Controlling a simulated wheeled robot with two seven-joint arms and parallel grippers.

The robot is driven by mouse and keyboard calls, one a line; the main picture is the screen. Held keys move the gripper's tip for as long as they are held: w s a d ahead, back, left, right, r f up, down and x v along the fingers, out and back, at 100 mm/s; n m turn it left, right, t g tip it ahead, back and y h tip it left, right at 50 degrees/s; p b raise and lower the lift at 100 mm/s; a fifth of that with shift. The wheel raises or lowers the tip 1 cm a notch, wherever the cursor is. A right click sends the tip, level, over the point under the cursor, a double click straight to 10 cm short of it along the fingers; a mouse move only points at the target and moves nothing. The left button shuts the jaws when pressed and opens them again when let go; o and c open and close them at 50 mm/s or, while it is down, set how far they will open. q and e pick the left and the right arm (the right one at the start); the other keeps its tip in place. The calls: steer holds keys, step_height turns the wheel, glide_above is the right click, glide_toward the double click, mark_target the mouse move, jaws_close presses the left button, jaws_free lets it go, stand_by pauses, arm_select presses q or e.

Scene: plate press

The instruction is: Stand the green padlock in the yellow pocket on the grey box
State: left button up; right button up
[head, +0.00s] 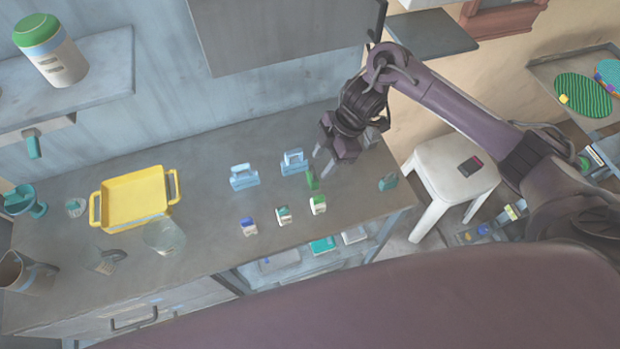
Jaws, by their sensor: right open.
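My right gripper (323,162) is open above the grey counter, with its fingers pointing down. My left gripper is not in view.
A yellow tray (152,174) and glassware are left. A white stool (448,172) stands right.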

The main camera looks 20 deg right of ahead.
mark_target(312, 176)
steer(key=p+x, duration=0.2)
steer(key=x, duration=0.4)
steer(key=shift+w+a+f, duration=0.1)
steer(key=shift+f, duration=0.1)
steer(key=shift+a+f, duration=0.2)
steer(key=shift+f, duration=0.35)
steer(key=c, duration=0.8)
steer(key=shift+r, duration=0.1)
step_height(312, 176, up, 9)
steer(key=shift+w+f+b, duration=0.1)
steer(key=shift+f+b, duration=0.15)
steer(key=shift+b, duration=0.2)
step_height(312, 176, up, 11)
steer(key=p, duration=0.2)
steer(key=d+m+t+h+b, duration=0.1)
steer(key=d+m+b, duration=0.1)
steer(key=m, duration=0.4)
steer(key=d+m+t+h+b, duration=0.1)
steer(key=m+t+h+b, duration=0.1)
steer(key=m, duration=0.4)
steer(key=d+m+t+h+b, duration=0.1)
steer(key=d+m+b, duration=0.1)
steer(key=m, duration=0.4)
steer(key=shift+w+d+r+t+h+b, duration=0.1)
steer(key=shift+w+d+t+h+b, duration=0.25)
steer(key=shift+b, duration=0.3)
